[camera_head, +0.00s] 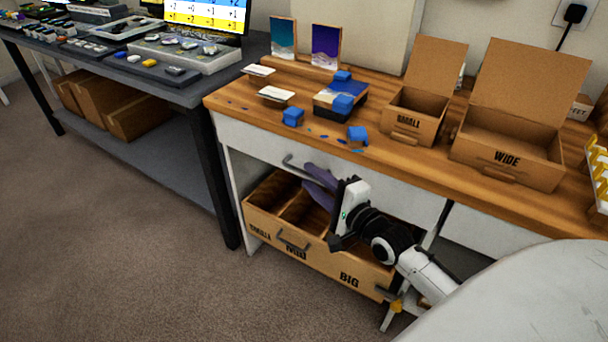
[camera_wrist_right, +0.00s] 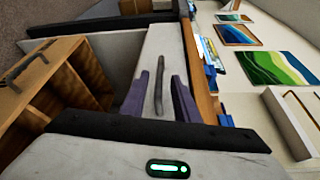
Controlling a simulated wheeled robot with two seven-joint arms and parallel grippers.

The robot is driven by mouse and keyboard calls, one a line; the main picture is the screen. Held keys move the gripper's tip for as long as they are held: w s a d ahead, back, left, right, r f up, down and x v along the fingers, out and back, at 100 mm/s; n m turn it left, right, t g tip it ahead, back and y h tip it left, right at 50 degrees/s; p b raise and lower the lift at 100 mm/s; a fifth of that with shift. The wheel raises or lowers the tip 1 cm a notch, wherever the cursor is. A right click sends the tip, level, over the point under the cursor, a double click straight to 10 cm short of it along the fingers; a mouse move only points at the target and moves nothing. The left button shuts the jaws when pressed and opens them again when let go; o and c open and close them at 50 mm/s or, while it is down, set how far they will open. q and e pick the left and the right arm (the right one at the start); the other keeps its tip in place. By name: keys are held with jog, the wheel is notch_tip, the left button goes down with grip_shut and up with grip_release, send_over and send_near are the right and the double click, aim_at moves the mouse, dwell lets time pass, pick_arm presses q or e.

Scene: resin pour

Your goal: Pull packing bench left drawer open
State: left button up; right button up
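The packing bench (camera_head: 228,98) has a wooden top and a white left drawer front (camera_head: 248,142) just below it. The front looks flush with the bench, so the drawer appears shut. Its dark bar handle (camera_head: 292,161) is partly hidden by my right gripper (camera_head: 320,184). In the right wrist view, the handle (camera_wrist_right: 160,88) lies between the two purple fingers of my right gripper (camera_wrist_right: 159,98). The fingers are apart, with gaps on both sides of the handle. My left gripper is not in view.
Below the drawer is an open wooden bin (camera_head: 268,236) with dividers and handles. On the top stand the open SMALL box (camera_head: 414,128), the WIDE box (camera_head: 507,160) and several blue pieces. A grey table (camera_head: 190,95) stands at the left. The carpet (camera_head: 130,250) in front is clear.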

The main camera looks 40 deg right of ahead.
aim_at(308, 175)
jog(key=shift+w+f, duration=0.15)
jog(key=shift+w, duration=1.75)
grip_shut()
